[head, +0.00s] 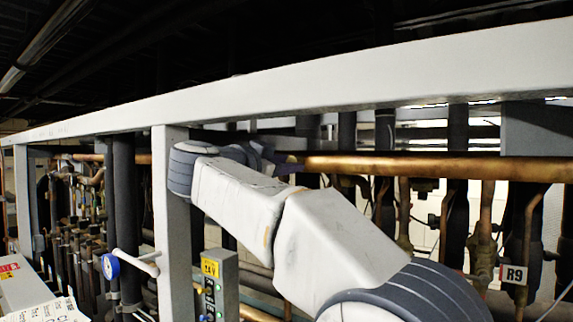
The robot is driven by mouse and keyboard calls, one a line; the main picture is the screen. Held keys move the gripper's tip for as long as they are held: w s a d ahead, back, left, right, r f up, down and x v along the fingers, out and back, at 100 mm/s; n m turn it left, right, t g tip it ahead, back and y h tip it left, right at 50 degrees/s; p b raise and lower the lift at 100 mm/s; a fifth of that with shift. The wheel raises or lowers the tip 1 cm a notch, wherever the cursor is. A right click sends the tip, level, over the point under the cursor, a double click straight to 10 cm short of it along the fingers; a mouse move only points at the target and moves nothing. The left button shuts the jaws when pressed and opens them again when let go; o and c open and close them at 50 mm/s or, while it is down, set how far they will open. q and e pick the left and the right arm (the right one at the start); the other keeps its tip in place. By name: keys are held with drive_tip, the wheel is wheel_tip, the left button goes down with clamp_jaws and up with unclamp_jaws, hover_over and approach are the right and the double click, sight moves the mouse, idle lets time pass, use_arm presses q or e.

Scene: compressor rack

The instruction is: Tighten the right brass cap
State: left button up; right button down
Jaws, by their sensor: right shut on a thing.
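My right gripper (282,166) shows small and dark beyond my wrist, at the left end of the visible stretch of a thick copper pipe (430,167). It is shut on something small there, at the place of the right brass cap. The cap itself is hidden by the fingers and my forearm, so I cannot make out its shape or how far it is turned. My right arm reaches in from the bottom right and bends back at the wrist beside the grey upright. My left gripper is not in view.
A grey frame beam (330,88) runs across above my arm, and a grey upright (173,230) stands close left of my wrist. Dark insulated pipes crowd behind.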

drive_tip(key=shift+m, duration=0.5)
drive_tip(key=c, duration=0.5)
unclamp_jaws()
drive_tip(key=shift+c, duration=0.2)
drive_tip(key=b+v, duration=0.3)
drive_tip(key=v, duration=0.7)
drive_tip(key=shift+s+a, duration=0.15)
